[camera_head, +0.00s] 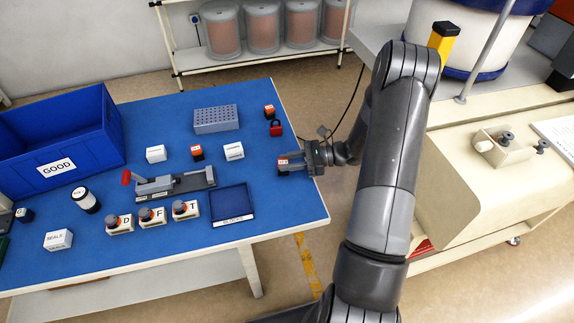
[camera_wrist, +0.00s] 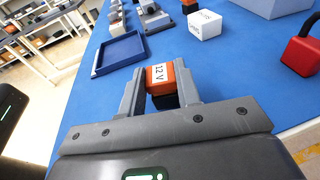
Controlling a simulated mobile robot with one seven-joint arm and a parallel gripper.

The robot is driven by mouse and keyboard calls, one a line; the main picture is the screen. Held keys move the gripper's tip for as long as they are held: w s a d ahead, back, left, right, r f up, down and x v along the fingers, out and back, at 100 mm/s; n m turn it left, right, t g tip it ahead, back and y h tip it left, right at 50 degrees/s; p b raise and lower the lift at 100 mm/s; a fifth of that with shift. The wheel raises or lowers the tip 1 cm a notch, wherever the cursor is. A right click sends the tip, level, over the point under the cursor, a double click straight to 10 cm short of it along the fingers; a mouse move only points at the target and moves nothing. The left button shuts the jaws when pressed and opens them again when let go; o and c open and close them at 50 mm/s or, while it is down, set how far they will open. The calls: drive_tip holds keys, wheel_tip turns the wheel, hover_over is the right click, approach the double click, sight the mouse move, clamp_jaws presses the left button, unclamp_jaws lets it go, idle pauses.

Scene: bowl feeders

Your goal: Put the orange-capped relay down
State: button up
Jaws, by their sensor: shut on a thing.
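My gripper (camera_head: 298,161) is shut on the orange-capped relay (camera_head: 283,161) at the right side of the blue table. In the wrist view the relay (camera_wrist: 166,80) sits between the two fingers of my gripper (camera_wrist: 160,92), its orange cap on top of a dark body. A white label on the cap reads 12 V. The head view shows the relay over the blue surface; I cannot tell whether it touches the table. Two other orange-capped blocks stand farther back, one near the middle (camera_head: 197,152) and one near the back right edge (camera_head: 269,111).
A dark blue tray (camera_head: 250,213) lies to the front left of my gripper. A red padlock-shaped object (camera_head: 276,129) and a white box (camera_head: 233,151) stand behind it. A grey perforated block (camera_head: 216,126), a toggle fixture (camera_head: 172,192) and the blue GOOD bin (camera_head: 112,130) are farther left.

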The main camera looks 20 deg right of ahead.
wheel_tip(320, 180, up, 8)
drive_tip(key=shift+r, duration=0.1)
drive_tip(key=shift+w+r, duration=0.15)
drive_tip(key=shift+r, duration=0.15)
drive_tip(key=w+a+r+m+t+h, duration=0.1)
drive_tip(key=w+a+r+m+t, duration=0.15)
drive_tip(key=w, duration=0.55)
drive_tip(key=w+a+r+m+t+h, duration=0.1)
drive_tip(key=w+a+m+t+h, duration=0.2)
drive_tip(key=w, duration=0.6)
drive_tip(key=w+a+r+m+t, duration=0.1)
drive_tip(key=w+a+r+t, duration=0.15)
drive_tip(key=w+a, duration=0.4)
hover_over(212, 117)
drive_tip(key=shift+h, duration=0.3)
wheel_tip(212, 117, down, 7)
drive_tip(key=shift+w+a+f, duration=0.1)
drive_tip(key=shift+a, duration=0.05)
drive_tip(key=shift+f, duration=1.9)
drive_tip(key=o, duration=1)
drive_tip(key=shift+f, duration=0.1)
